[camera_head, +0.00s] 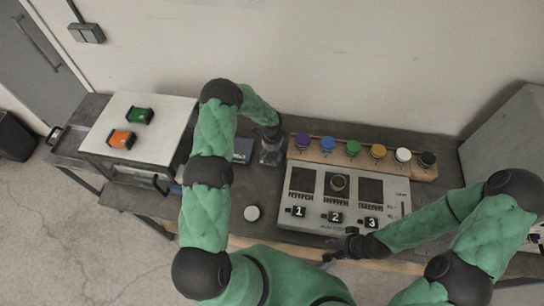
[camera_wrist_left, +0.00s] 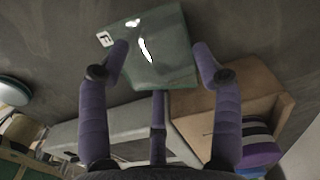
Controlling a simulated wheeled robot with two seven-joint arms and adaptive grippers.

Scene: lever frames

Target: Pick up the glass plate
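In the left wrist view, the glass plate (camera_wrist_left: 160,62) is a greenish, see-through square with bright reflections. It lies on the dark tabletop with a small white marked tag (camera_wrist_left: 104,39) at its corner. The purple fingers of my left gripper (camera_wrist_left: 160,58) are spread apart, with the plate between and beyond their tips; I cannot tell whether they touch it. In the head view my left gripper (camera_head: 270,151) points down at the dark table, left of the row of coloured jars, and largely hides the plate. My right gripper (camera_head: 339,249) is near the table's front edge, too small to read.
A panel (camera_head: 400,222) numbered 1 to 3 stands right of my left gripper, behind my right one. Several coloured-lid jars (camera_head: 354,147) stand on a wooden rack (camera_head: 340,161). A white round lid (camera_head: 252,213) lies nearer.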

